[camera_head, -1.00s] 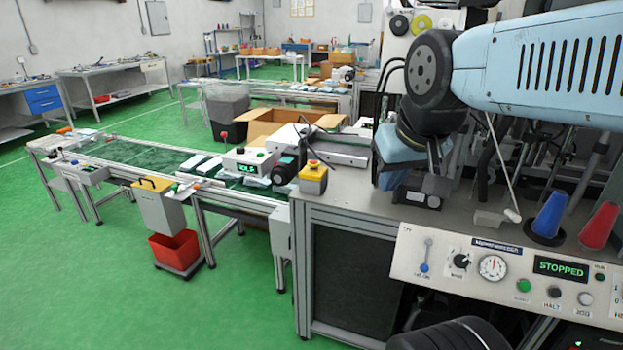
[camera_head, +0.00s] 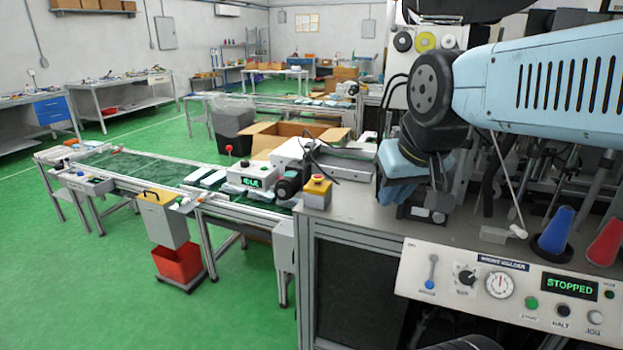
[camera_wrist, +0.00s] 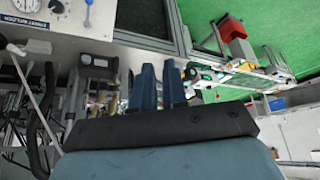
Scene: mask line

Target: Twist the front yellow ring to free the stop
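I cannot pick out the yellow box in the wrist view.
A control panel (camera_head: 500,262) reading STOPPED fronts the bench, with blue (camera_head: 556,230) and red (camera_head: 606,243) cones above it. A controller (camera_head: 250,183) reading IDLE stands on the conveyor, left of the yellow box. A cardboard box (camera_head: 290,140) lies behind.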

